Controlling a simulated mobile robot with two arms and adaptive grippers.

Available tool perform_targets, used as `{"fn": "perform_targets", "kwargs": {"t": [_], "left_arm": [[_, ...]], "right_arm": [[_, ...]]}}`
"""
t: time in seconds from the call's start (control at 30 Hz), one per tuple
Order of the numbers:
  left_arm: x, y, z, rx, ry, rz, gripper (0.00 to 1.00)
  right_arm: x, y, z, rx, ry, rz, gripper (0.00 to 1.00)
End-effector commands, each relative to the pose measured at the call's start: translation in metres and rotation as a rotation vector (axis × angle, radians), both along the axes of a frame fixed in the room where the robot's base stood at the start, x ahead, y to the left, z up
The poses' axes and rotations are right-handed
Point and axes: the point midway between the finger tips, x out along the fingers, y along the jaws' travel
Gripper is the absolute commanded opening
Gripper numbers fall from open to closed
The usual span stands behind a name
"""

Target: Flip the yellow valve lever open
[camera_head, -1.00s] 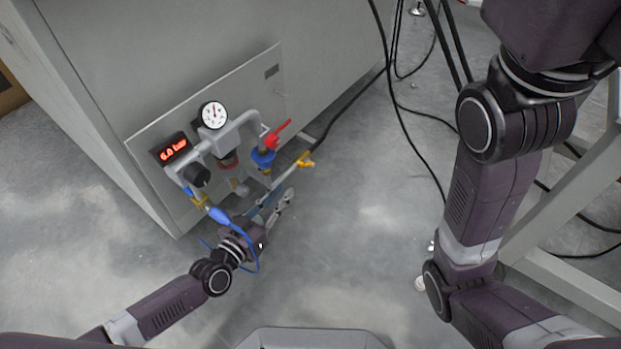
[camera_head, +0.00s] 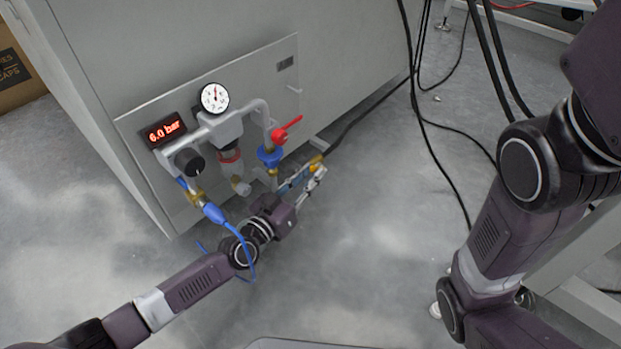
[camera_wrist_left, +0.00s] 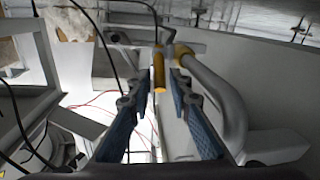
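The yellow valve lever (camera_head: 316,160) is at the end of a pipe low at the right side of the panel. It also shows in the left wrist view (camera_wrist_left: 159,70), upright in the picture and lying between the directions of the two fingers. My left gripper (camera_head: 304,180) is open, with its fingertips right at the lever in the head view. In the left wrist view, the blue-padded fingers (camera_wrist_left: 158,84) stand apart on either side of the lever's line, with no clear contact. The fingers partly hide the valve in the head view. My right gripper is out of view.
A red-handled valve (camera_head: 286,129) with a blue body sits just above. A pressure gauge (camera_head: 214,97), a display (camera_head: 165,131) reading 6.0 bar and a blue hose (camera_head: 215,213) are to the left. Black cables (camera_head: 420,110) hang at right. The floor in front is clear.

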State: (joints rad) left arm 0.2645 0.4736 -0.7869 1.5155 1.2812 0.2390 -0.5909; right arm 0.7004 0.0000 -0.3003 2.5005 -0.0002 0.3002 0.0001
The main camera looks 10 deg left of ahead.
Motion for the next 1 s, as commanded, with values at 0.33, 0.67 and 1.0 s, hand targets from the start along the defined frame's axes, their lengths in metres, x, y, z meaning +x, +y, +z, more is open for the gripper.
{"fn": "perform_targets", "kwargs": {"t": [0.33,0.67,1.0], "left_arm": [[0.002,-0.002,0.000,0.001,0.000,-0.001,0.13],[0.002,-0.001,0.000,0.000,0.000,0.001,0.00],[0.007,0.005,-0.007,-0.038,-0.055,0.029,0.00]], "right_arm": [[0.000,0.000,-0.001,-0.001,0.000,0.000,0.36],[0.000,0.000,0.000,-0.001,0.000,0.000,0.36],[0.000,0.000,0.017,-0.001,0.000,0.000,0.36]]}}
